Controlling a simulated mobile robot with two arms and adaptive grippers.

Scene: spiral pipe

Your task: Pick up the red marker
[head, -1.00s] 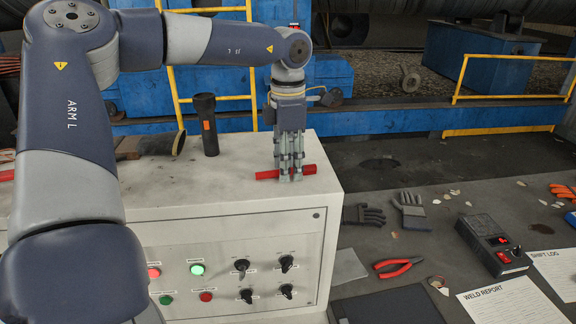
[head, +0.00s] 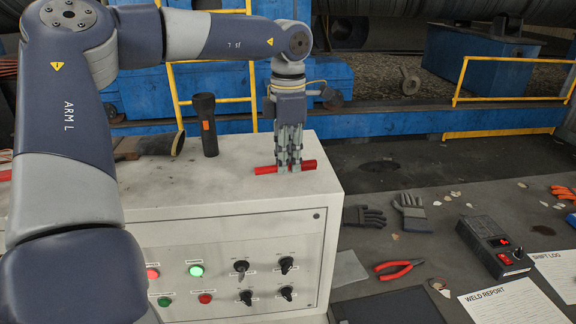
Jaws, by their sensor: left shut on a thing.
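The red marker (head: 266,170) is a short red cylinder lying across the right part of the control cabinet's light top (head: 226,182). My left gripper (head: 289,168) points straight down over it and is shut on its middle, with red showing on both sides of the fingers. The marker is at or just above the cabinet top; I cannot tell whether it touches. My right gripper is not in view.
A black flashlight (head: 206,125) stands upright left of the marker. A brush-like tool (head: 160,145) lies further left. The cabinet front has knobs and lit buttons. On the bench to the right are gloves (head: 412,212), red pliers (head: 400,268), a black control box (head: 492,245) and papers.

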